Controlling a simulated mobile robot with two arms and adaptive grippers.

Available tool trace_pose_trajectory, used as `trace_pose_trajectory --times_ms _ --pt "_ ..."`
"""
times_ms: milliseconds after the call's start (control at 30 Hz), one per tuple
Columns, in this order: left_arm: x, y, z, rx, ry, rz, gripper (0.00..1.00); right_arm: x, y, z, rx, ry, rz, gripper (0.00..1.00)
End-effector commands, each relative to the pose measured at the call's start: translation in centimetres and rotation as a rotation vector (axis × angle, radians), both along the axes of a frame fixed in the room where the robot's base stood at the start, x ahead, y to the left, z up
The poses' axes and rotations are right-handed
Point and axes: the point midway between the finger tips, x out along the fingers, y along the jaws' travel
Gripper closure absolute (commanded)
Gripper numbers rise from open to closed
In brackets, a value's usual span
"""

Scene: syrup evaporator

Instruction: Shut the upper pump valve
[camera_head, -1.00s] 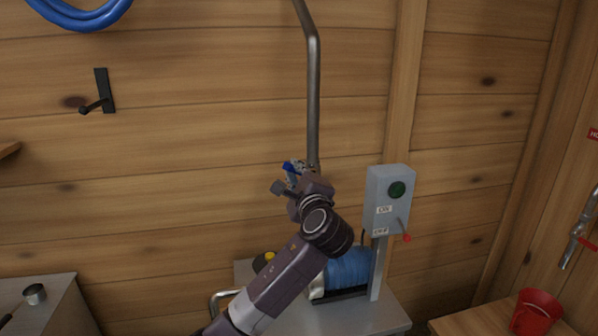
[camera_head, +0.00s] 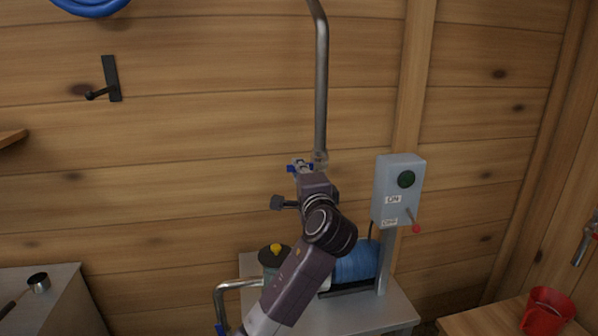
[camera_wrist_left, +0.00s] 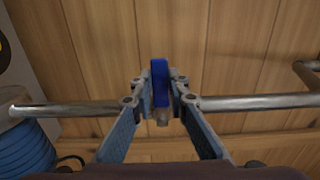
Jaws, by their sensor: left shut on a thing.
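The blue handle of the upper pump valve (camera_head: 292,168) shows at the lower end of the vertical metal pipe (camera_head: 321,90). In the left wrist view the blue handle (camera_wrist_left: 160,82) stands crosswise to the pipe (camera_wrist_left: 255,102). My left gripper (camera_head: 302,167) is at the handle; in the wrist view its fingertips (camera_wrist_left: 160,92) are shut on it, one on each side. The fingers and wrist hide much of the valve body in the head view. My right gripper is not in view.
A grey switch box (camera_head: 398,190) with a green button and a red-tipped lever stands right of my arm. A blue motor (camera_head: 357,263) and a bent lower pipe (camera_head: 238,284) are below. A red bucket (camera_head: 546,312) stands at the lower right.

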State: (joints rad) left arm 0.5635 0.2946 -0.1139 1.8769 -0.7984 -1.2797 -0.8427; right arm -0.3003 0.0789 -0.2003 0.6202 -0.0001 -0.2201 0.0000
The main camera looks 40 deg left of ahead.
Motion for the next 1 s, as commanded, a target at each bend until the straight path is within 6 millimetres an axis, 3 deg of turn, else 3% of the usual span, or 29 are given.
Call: trace_pose_trajectory --times_ms 267,300,467,767,1000 --pt "0.0 -0.1 -0.3 -0.009 0.000 -0.001 1.00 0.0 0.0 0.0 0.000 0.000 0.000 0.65" --pt "0.0 -0.1 -0.3 -0.011 0.000 -0.001 0.83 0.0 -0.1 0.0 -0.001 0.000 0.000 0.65" --pt "0.0 0.0 -0.2 -0.008 0.000 0.000 0.67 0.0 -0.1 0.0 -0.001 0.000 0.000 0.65" --pt "-0.1 -0.2 -0.1 -0.005 -0.001 -0.001 0.67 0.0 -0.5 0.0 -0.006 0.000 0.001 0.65" --pt "-2.2 -2.8 -0.2 -0.006 -0.001 -0.004 0.67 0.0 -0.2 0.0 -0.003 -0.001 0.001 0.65"
